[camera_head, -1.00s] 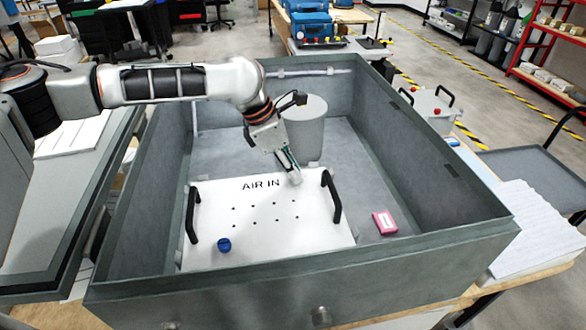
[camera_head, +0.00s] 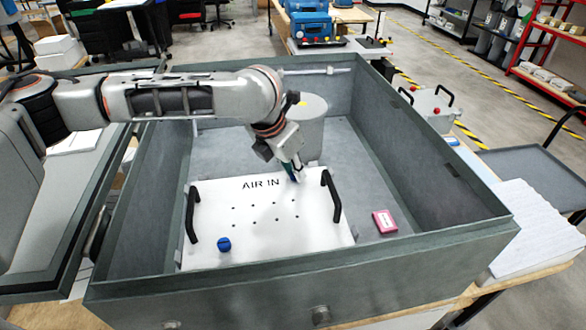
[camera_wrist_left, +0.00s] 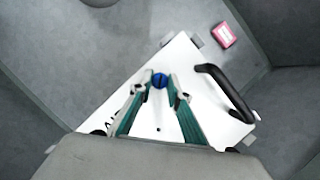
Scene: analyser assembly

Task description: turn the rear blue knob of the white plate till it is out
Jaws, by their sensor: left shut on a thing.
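The white plate (camera_head: 265,225) marked AIR IN lies in the grey bin, with a black handle on each side. My left gripper (camera_head: 296,178) is over its rear right corner, fingers pointing down. In the left wrist view its fingertips (camera_wrist_left: 160,76) are on both sides of the rear blue knob (camera_wrist_left: 159,81), shut on it. In the head view this knob is mostly hidden by the fingers. A second blue knob (camera_head: 224,244) sits at the plate's front left. My right gripper does not show.
The bin's walls (camera_head: 420,160) surround the plate. A grey cylinder (camera_head: 306,125) stands just behind my left gripper. A pink box (camera_head: 384,221) lies on the bin floor right of the plate. The right handle (camera_wrist_left: 225,90) is close to the fingers.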

